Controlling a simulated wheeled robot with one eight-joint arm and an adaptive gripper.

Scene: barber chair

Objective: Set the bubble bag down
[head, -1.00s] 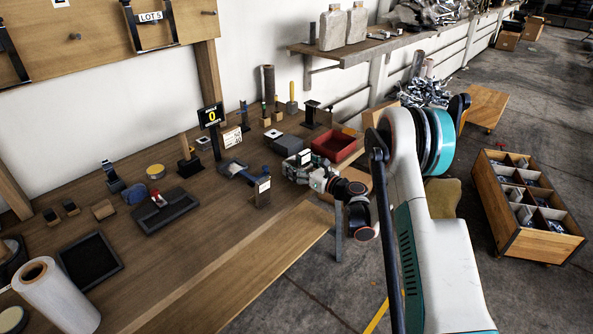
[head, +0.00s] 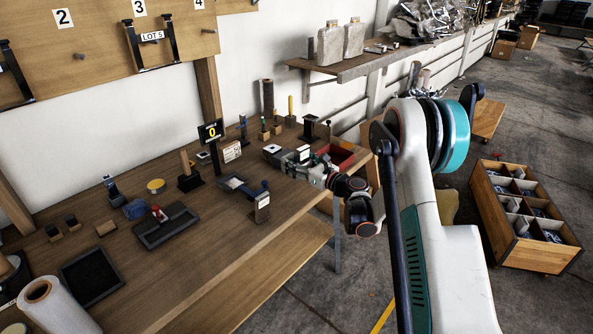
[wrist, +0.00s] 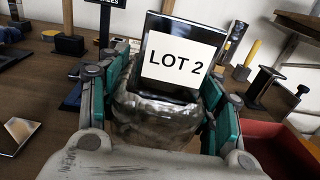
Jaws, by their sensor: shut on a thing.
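The clear, crinkled bubble bag (wrist: 155,118) is between the fingers of my gripper (wrist: 160,100) in the wrist view. My gripper is shut on it. A dark, flat piece with a white "LOT 2" label (wrist: 180,55) stands up above the bag's top; whether it is inside the bag is not clear. In the head view my gripper (head: 303,163) is over the workbench (head: 215,235), left of the red tray (head: 338,157). The bag is small and partly hidden there. A gap between the bag's underside and the bench cannot be made out.
A grey box (head: 272,150) is just left of my gripper. A black counter display reading 0 (head: 211,131) stands behind. The bench's front strip is clear.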

